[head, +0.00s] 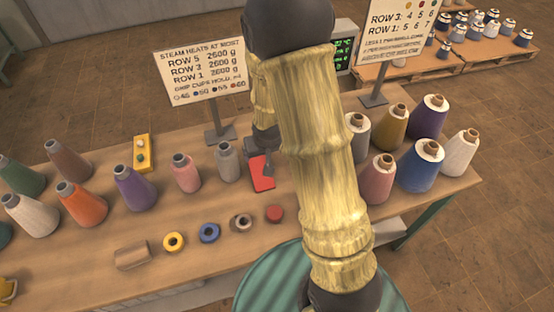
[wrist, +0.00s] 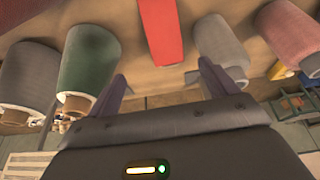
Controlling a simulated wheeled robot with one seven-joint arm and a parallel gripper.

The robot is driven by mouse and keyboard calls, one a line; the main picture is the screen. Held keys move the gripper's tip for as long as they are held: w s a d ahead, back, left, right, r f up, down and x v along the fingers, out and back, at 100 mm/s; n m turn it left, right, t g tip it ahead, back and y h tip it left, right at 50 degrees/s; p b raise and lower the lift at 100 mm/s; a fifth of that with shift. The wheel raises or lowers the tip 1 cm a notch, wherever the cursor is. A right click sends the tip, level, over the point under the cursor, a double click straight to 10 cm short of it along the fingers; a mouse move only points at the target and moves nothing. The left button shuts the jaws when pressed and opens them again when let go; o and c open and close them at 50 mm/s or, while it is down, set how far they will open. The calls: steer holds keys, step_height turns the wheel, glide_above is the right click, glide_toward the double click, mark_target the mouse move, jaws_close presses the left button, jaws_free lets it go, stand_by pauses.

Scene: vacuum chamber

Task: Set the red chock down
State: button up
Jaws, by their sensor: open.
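The red chock (head: 262,173) is a flat red block lying on the wooden table, just right of a grey cone. In the wrist view the red chock (wrist: 161,32) shows at the top centre, ahead of the fingers. My gripper (head: 265,158) is right over the chock in the head view, partly hidden behind my arm. In the wrist view my gripper (wrist: 161,80) is open, with its two fingers wide apart and nothing between them. The chock looks clear of both fingers; whether they touch it anywhere is hard to tell.
A grey cone (head: 228,161) and a pink cone (head: 185,173) stand left of the chock. A red disc (head: 274,213) and several rings lie nearer. A sign (head: 202,78) stands behind. Several cones, one blue (head: 418,169), crowd the right. In the wrist view, a green cone (wrist: 88,65) is left.

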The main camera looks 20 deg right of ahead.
steer(key=s+d+r+g, duration=0.1)
steer(key=s+r, duration=1)
steer(key=s, duration=0.3)
steer(key=shift+d+g, duration=0.2)
steer(key=shift+g, duration=0.1)
